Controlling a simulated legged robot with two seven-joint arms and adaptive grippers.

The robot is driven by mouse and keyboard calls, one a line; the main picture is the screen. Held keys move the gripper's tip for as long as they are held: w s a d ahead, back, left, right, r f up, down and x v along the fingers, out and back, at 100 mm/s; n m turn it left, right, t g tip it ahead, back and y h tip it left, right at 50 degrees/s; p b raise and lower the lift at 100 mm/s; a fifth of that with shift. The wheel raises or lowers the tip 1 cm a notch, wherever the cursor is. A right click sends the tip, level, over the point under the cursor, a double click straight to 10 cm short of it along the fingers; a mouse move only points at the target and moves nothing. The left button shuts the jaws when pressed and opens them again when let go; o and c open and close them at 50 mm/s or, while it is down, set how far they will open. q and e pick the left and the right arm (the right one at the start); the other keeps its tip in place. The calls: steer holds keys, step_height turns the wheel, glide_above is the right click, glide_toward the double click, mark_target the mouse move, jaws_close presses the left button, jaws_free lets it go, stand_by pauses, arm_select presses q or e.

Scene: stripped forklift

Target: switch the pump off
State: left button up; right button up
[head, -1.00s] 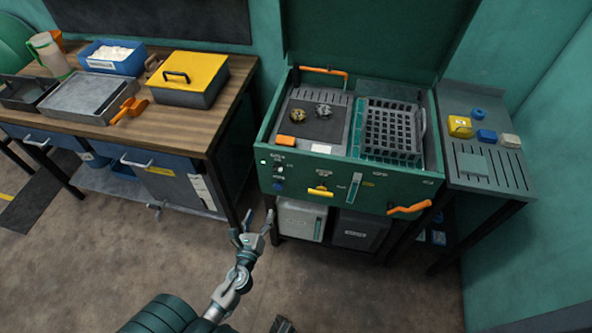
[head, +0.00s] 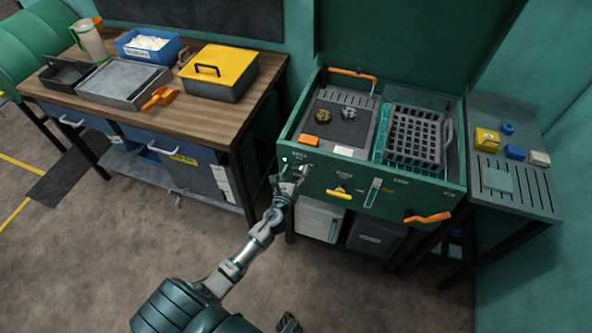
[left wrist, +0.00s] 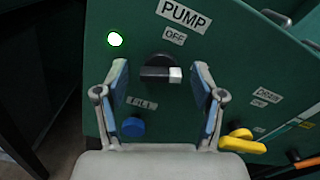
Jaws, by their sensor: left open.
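The pump switch (left wrist: 160,73) is a black rotary knob with a light tip, on the green front panel under the labels PUMP and OFF. In the left wrist view its bar lies sideways, the light tip to the right. A green lamp (left wrist: 115,39) glows left of it and also shows in the head view (head: 285,158). My left gripper (left wrist: 161,85) is open, its two blue-padded fingers on either side of the knob, apart from it as far as I can tell. In the head view the left gripper (head: 288,178) hides the knob. My right gripper (head: 289,323) shows only partly at the bottom edge.
A blue button (left wrist: 133,127) sits below the knob, and a yellow handle (left wrist: 243,142) is at lower right. The green wash cabinet (head: 375,205) holds a dark basket (head: 415,137). A wooden bench (head: 200,118) stands to the left. The floor in front is clear.

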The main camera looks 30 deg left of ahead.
arm_select(q)
steer(key=shift+w+d+r, duration=0.1)
steer(key=shift+w, duration=0.1)
arm_select(e)
steer(key=shift+d, duration=0.15)
arm_select(q)
steer(key=shift+a, duration=0.25)
steer(key=c, duration=1.2)
steer(key=shift+o, duration=0.2)
